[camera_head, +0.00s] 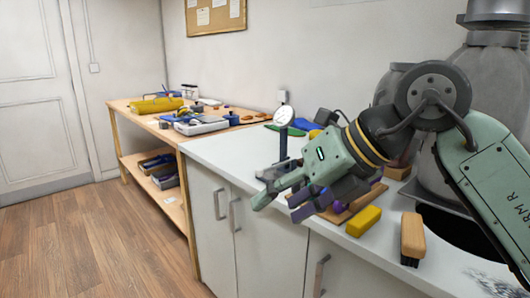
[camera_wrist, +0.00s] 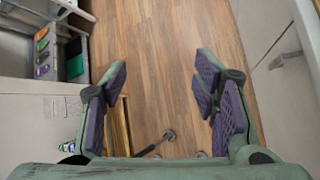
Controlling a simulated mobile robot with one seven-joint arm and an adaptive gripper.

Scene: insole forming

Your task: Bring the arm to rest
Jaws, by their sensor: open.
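My gripper (camera_head: 281,200) hangs at the front edge of the white counter, at the right end of the room in the head view. My green arm reaches to it from the right. In the wrist view my gripper (camera_wrist: 158,85) is open, with its purple-padded fingers wide apart. Nothing is between them; the wood floor (camera_wrist: 155,60) shows through the gap. The arm and gripper hide part of the counter behind them.
The white counter (camera_head: 215,150) holds a dial gauge (camera_head: 283,117), a yellow block (camera_head: 364,221) and a brush-like tool (camera_head: 412,236). A wooden bench (camera_head: 122,108) with tools stands further back. Cabinet handles (camera_head: 236,214) stick out in front. The floor (camera_head: 100,240) at left is clear.

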